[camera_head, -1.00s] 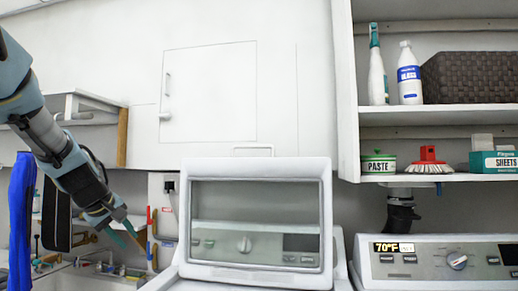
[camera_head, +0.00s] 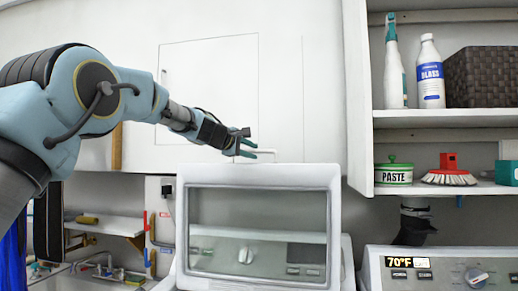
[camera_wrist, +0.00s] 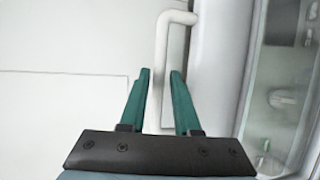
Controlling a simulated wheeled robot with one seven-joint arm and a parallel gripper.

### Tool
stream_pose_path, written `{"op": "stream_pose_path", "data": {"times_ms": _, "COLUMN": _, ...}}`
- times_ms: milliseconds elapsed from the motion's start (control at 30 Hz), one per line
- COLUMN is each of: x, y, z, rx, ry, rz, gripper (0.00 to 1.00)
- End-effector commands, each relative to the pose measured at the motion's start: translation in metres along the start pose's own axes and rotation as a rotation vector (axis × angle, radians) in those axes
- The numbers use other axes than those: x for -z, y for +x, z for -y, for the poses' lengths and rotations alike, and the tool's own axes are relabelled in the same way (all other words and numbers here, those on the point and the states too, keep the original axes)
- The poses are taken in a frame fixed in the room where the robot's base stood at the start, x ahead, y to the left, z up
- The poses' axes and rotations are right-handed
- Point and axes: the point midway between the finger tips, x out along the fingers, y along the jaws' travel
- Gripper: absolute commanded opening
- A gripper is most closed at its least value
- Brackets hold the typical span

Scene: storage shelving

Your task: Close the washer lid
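The washer lid (camera_head: 258,177) stands raised and upright, a white frame with a clear window through which the control panel shows. It also shows at the right of the wrist view (camera_wrist: 240,50). My gripper (camera_head: 262,154) is just above the lid's top edge, by the handle. In the wrist view its two green fingers (camera_wrist: 160,72) are apart, with the handle's bar between them. I cannot tell whether either finger touches the bar.
A second machine with a 70°F display (camera_head: 440,270) stands at the right. Shelves (camera_head: 440,118) above it hold bottles, a basket (camera_head: 482,77), a paste tub (camera_head: 393,174) and a brush (camera_head: 449,172). A white wall cabinet (camera_head: 209,85) is behind my arm. A sink area is at the lower left.

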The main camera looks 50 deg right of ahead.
Motion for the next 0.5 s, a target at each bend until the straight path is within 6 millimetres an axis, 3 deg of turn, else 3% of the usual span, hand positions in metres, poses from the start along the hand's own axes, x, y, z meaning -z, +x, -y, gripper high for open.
{"op": "stream_pose_path", "data": {"times_ms": 200, "x": 0.0, "y": 0.033, "z": -0.003, "rx": 0.001, "ry": 0.0, "rz": -0.001, "gripper": 0.31}}
{"op": "stream_pose_path", "data": {"times_ms": 500, "x": 0.0, "y": 0.048, "z": -0.001, "rx": -0.001, "ry": 0.001, "rz": -0.001, "gripper": 0.31}}
